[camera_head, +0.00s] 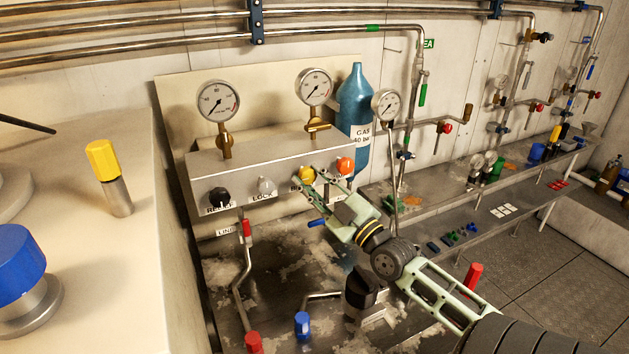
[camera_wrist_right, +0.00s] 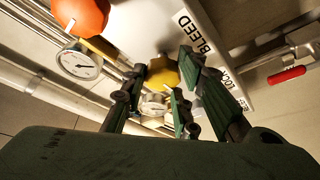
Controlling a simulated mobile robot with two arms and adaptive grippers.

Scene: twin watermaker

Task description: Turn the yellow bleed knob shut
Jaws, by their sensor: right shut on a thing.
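The yellow bleed knob (camera_head: 306,173) is on the front of the grey panel box (camera_head: 285,160), between the grey LOCK knob and the orange knob. In the right wrist view the yellow knob (camera_wrist_right: 163,72) sits between the fingers, close to the BLEED label (camera_wrist_right: 196,32). My right gripper (camera_head: 313,182) reaches up to the panel from the lower right and is shut on the yellow knob. Its fingers also show in the right wrist view (camera_wrist_right: 162,80), one on each side of the knob. The fingers partly cover the label in the head view. My left gripper is not in view.
The orange knob (camera_head: 345,166) is close on the right of my gripper. The grey LOCK knob (camera_head: 266,186) and black knob (camera_head: 219,197) are to the left. Gauges (camera_head: 314,87) stand above the box. A blue gas bottle (camera_head: 355,100) is behind. Red-handled valves (camera_head: 246,228) are below.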

